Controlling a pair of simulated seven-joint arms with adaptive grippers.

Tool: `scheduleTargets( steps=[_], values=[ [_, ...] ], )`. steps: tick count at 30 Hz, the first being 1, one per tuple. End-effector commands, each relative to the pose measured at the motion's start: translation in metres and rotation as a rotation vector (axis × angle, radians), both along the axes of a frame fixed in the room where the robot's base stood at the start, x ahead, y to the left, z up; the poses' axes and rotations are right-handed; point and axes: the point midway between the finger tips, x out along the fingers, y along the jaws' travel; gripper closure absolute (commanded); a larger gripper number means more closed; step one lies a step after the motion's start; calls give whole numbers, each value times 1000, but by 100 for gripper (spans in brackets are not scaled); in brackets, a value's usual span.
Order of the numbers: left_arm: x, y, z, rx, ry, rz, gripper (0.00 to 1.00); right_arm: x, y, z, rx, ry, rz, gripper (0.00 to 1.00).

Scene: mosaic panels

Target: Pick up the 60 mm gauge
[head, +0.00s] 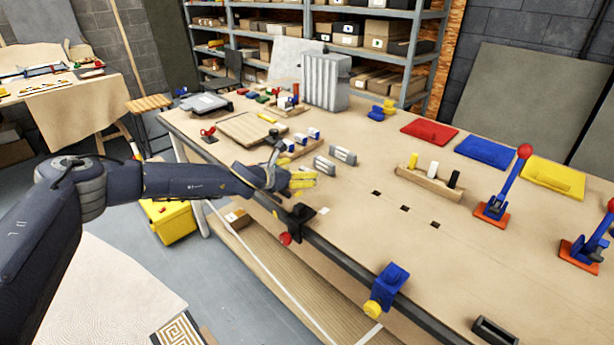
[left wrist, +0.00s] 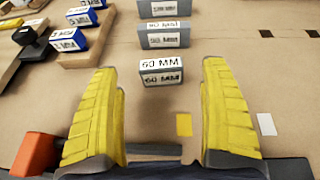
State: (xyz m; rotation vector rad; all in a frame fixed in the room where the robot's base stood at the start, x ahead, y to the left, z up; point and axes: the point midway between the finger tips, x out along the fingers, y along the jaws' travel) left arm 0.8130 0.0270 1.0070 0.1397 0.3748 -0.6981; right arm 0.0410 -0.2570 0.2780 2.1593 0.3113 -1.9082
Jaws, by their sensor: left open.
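The 60 mm gauge (left wrist: 161,72) is a small grey block with a white label reading "60 MM" in the left wrist view. It stands on the wooden bench, in front of and between the fingertips of my left gripper (left wrist: 160,78). The yellow fingers are open, one to each side, with nothing between them. In the head view my left gripper (head: 302,181) is low over the near bench edge, and I cannot make out the 60 mm gauge behind it. Two other grey gauges (head: 325,165) show beyond it, one labelled block (left wrist: 163,34) directly behind. My right gripper is out of view.
A wooden rack (left wrist: 95,55) with blue-ended blocks (left wrist: 68,40) stands to the left of the gauges. A black clamp with a red knob (head: 285,239) sits on the bench edge. A peg holder (head: 425,184) is farther right. Open bench lies right of the gauges.

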Motion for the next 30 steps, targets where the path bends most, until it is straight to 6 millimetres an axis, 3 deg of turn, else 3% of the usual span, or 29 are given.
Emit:
scheduleTargets(
  steps=[12, 25, 30],
  values=[
    [29, -26, -16, -1, 2, 0, 20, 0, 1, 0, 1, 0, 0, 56],
    [33, -29, -18, 0, 2, -1, 21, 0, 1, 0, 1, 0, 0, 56],
    [33, -29, -18, 0, 2, -1, 40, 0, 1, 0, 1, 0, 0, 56]
  ],
)
